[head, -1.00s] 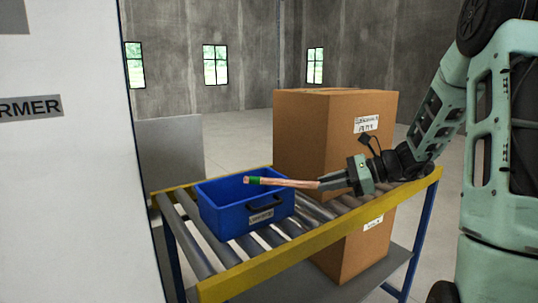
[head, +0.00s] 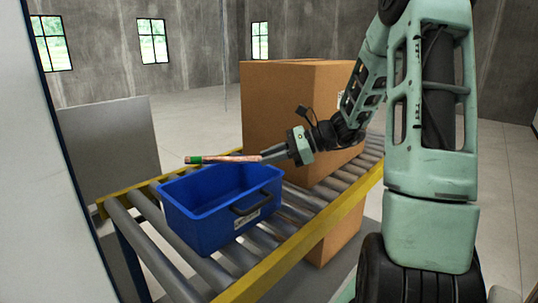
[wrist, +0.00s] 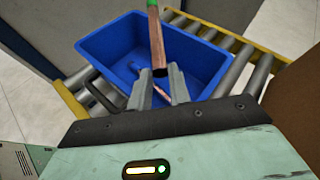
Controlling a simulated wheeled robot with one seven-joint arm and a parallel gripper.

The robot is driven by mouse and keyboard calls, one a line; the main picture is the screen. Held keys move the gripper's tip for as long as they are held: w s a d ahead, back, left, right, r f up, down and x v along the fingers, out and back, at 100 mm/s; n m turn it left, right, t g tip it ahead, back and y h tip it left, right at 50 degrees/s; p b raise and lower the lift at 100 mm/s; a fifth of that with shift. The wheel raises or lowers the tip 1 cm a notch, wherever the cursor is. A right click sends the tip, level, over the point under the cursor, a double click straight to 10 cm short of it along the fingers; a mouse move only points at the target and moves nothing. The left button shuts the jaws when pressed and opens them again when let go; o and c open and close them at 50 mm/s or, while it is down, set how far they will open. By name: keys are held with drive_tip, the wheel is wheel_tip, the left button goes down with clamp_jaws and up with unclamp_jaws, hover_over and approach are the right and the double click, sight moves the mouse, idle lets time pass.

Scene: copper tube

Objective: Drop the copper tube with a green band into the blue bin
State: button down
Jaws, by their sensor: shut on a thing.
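The copper tube (head: 230,158) with a green band (head: 194,159) near its far end is held roughly level above the blue bin (head: 208,226). My gripper (head: 268,154) is shut on the tube's near end, at the bin's far right side in the head view. In the wrist view, the tube (wrist: 156,40) runs up from between the fingertips (wrist: 160,72), over the open bin (wrist: 108,50). A thin reddish strip (wrist: 139,94) shows below the fingers inside the bin; I cannot tell what it is. The bin floor is hidden in the head view.
The bin stands on a roller conveyor with yellow side rails (head: 325,232). A large cardboard box (head: 285,110) stands behind and right of the bin, close to my arm. A grey panel (head: 105,145) stands at the back left. A white cabinet edge (head: 40,200) fills the left side.

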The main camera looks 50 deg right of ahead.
sight(272, 169)
drive_tip(key=shift+f+b, duration=1.4)
drive_tip(key=shift+f, duration=0.55)
drive_tip(key=c, duration=1.2)
unclamp_jaws()
drive_tip(key=shift+c, duration=0.2)
drive_tip(key=shift+s+d, duration=0.1)
drive_tip(key=shift+s, duration=0.05)
drive_tip(key=b+v, duration=0.4)
drive_tip(key=v, duration=1.3)
drive_tip(key=shift+r+b, duration=0.25)
drive_tip(key=shift+b, duration=0.1)
